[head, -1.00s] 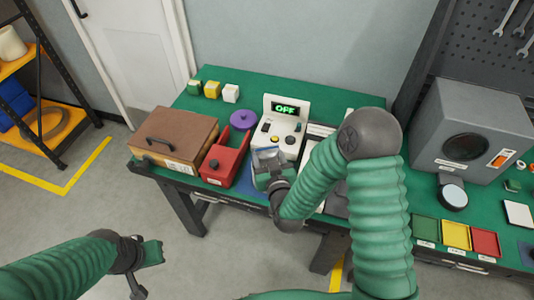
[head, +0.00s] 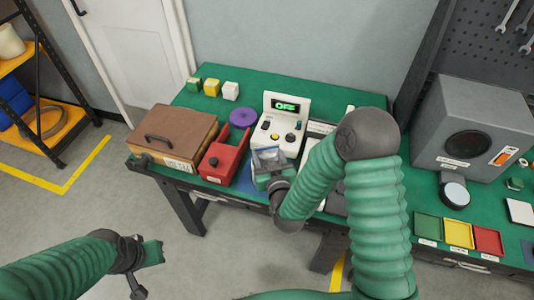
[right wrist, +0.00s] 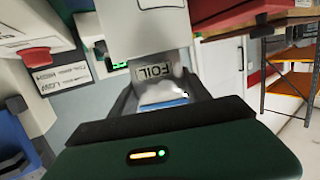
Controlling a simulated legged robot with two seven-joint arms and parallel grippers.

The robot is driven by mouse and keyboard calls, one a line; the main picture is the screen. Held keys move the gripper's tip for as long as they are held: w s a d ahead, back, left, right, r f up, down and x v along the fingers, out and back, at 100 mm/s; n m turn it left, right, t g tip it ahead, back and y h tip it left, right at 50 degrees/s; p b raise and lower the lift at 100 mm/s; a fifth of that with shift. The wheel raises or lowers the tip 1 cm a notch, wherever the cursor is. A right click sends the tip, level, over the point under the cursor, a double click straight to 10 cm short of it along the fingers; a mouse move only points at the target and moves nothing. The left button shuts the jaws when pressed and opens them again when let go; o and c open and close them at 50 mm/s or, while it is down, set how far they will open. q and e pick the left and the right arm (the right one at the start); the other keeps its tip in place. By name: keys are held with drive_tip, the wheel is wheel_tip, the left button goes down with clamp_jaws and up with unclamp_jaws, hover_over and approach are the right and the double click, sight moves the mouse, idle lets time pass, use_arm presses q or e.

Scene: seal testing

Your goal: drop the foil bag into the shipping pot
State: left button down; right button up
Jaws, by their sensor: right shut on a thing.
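My right gripper (head: 270,175) is shut on the foil bag (head: 268,157), a clear-to-silver bag held just in front of the white device. In the right wrist view the bag (right wrist: 155,75) carries a FOIL label and sits between the fingers, with a blue strip near its lower end. I cannot pick out the shipping pot for certain; a purple round thing (head: 243,118) with a knob stands on the table behind the red unit. My left gripper (head: 150,254) hangs empty over the floor at lower left; its jaw opening is unclear.
The white device (head: 280,125) shows OFF. A red unit (head: 222,160) and a brown case (head: 170,140) stand left of it. Several small blocks (head: 212,88) sit at the back. Green, yellow and red trays (head: 455,234) lie right, below a grey machine (head: 470,115).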

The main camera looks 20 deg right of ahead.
drive_tip(key=shift+f, duration=0.25)
drive_tip(key=shift+r, duration=0.15)
idle(0.3)
drive_tip(key=o, duration=1.4)
wheel_tip(320, 180, up, 8)
drive_tip(key=p, duration=0.6)
